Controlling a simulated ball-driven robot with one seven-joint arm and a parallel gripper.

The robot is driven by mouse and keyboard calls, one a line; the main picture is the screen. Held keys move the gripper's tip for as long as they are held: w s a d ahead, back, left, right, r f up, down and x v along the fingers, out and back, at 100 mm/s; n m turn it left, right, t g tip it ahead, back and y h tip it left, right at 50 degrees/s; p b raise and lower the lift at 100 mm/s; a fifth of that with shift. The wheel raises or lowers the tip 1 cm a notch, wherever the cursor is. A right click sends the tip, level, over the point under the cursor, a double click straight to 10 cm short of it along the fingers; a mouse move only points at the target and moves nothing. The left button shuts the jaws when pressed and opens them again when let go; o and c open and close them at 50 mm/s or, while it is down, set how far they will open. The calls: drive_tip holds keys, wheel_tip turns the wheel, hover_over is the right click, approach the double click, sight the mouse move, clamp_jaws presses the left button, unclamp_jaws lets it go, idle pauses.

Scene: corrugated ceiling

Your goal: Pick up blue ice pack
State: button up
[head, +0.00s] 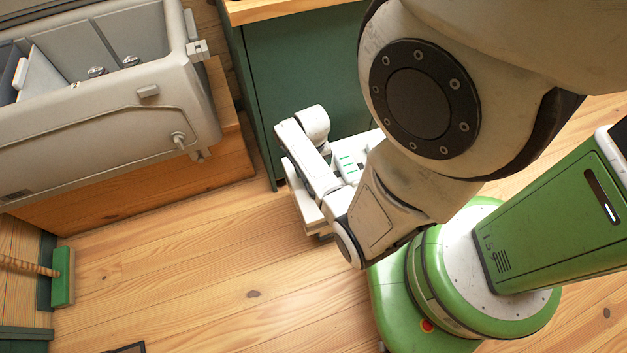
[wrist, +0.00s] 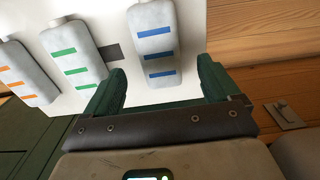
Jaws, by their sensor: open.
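The blue ice pack (wrist: 154,45), a pale grey block with blue stripes, lies on a white surface (wrist: 193,22) in the wrist view. My gripper (wrist: 161,66) is open, its green fingers spread to the lower left and lower right of the blue pack. The pack's lower end lies between the finger lines; no grip on it shows. In the head view, my arm hides the gripper, and I cannot make out the blue pack.
A green-striped ice pack (wrist: 74,55) and an orange-striped ice pack (wrist: 25,75) lie left of the blue one.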

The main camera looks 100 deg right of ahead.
drive_tip(key=f+b, duration=0.1)
drive_tip(key=f, duration=0.2)
drive_tip(key=f+b, duration=0.1)
drive_tip(key=f, duration=0.1)
drive_tip(key=shift+s+a+f, duration=0.1)
drive_tip(key=shift+a+f, duration=0.1)
drive_tip(key=shift+f, duration=0.2)
drive_tip(key=shift+c, duration=0.3)
drive_tip(key=c, duration=1.2)
drive_tip(key=shift+o, duration=0.2)
